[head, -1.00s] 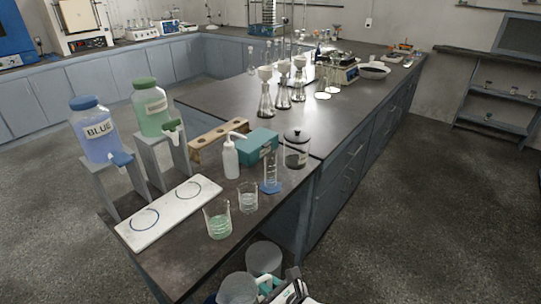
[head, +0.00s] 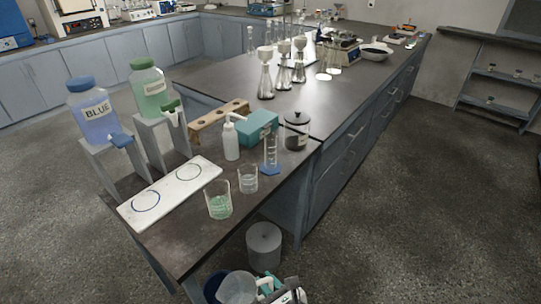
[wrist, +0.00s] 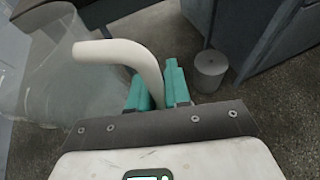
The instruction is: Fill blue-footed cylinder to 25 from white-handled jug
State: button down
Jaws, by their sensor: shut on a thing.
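The blue-footed cylinder (head: 270,154) is a clear graduated cylinder standing upright on its blue foot near the right edge of the near bench. Whether it holds liquid is too small to tell. My gripper (head: 271,286) is low at the bottom of the head view, below and in front of the bench edge. In the wrist view its teal fingers (wrist: 158,88) are shut on the white handle of the jug. The clear jug (wrist: 75,85) fills the left of that view and also shows in the head view (head: 237,288), apart from the cylinder. Its contents cannot be made out.
Two beakers, one with green liquid (head: 219,201) and one clear (head: 248,180), stand near the cylinder. A wash bottle (head: 231,142), teal box (head: 263,124) and dark lidded jar (head: 297,132) stand behind. A grey bin (head: 264,246) stands on the floor beside the bench.

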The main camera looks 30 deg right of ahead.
aim_at(269, 167)
jog(key=i+l, duration=0.15)
jog(key=l, duration=0.2)
jog(key=i+l, duration=0.15)
jog(key=l, duration=0.25)
jog(key=i+l, duration=0.2)
jog(key=l, duration=0.15)
